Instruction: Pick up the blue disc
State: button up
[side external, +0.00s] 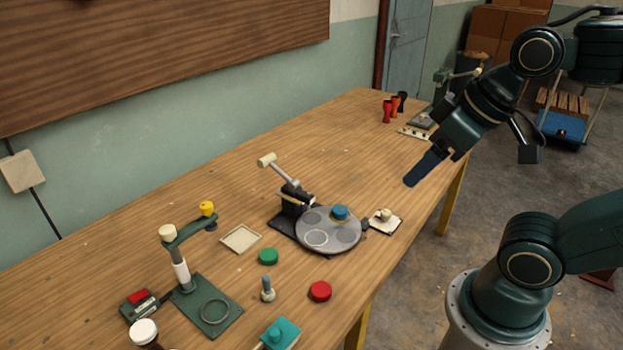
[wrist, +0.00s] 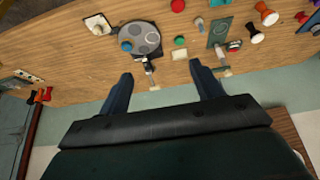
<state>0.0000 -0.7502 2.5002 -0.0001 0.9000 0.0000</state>
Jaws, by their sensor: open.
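The blue disc (side external: 340,212) sits on the far side of a grey round plate (side external: 344,242) with several circular marks. A thin yellowish edge shows under the disc. It also shows in the wrist view as a small blue round (wrist: 126,46) at the plate's left edge. My gripper (side external: 408,182) is in the air to the right of the plate and above it, apart from the disc. In the wrist view my gripper (wrist: 161,71) has its two fingers wide apart with nothing between them. The disc is not hidden in either view.
A black press with a pale-headed lever (side external: 268,160) stands behind the plate. A green disc (side external: 268,256) and a red disc (side external: 320,291) lie in front. A green stand (side external: 181,270) is at left. Small goblet drums (side external: 394,106) stand far back.

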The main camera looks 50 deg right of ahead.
dwell(0.3)
jog(key=m+g, duration=0.6)
jog(key=m, duration=0.5)
send_over(340, 210)
notch_tip(340, 210, down, 17)
jog(key=shift+w, duration=0.15)
jog(key=shift+f, duration=0.1)
jog(key=shift+f, duration=4.2)
